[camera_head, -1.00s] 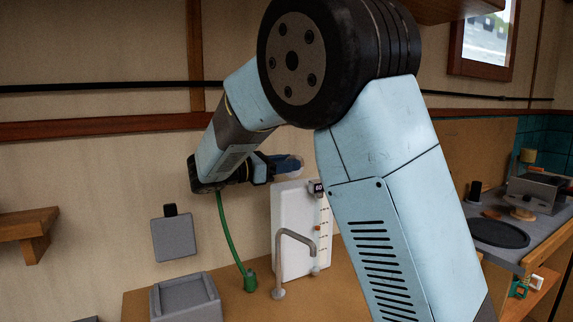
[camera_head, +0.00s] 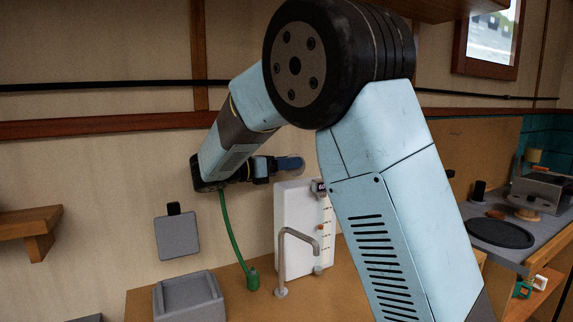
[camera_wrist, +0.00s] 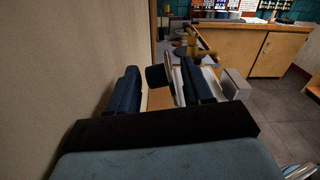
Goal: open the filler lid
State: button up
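The white tank (camera_head: 290,235) with a level scale and a black "60" label stands on the wooden counter behind the tap. My gripper (camera_head: 293,164) is just above its top, pointing right, with blue fingers. In the wrist view, the two blue fingers of my gripper (camera_wrist: 157,86) are spread apart. A thin pale disc edge (camera_wrist: 168,62), which looks like the filler lid, stands between them near the right finger, beside a dark block. I cannot tell whether a finger touches it. The hinge and filler opening are hidden.
The wall (camera_wrist: 75,70) runs close along my gripper's left side. A curved metal tap (camera_head: 283,262) stands in front of the tank, with a green hose (camera_head: 232,240) to its left. A grey box (camera_wrist: 236,84) shows right of the fingers.

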jog(key=shift+a, duration=0.1)
jog(key=v, duration=1.3)
jog(key=shift+a, duration=0.3)
jog(key=shift+f, duration=0.1)
jog(key=shift+s, duration=0.15)
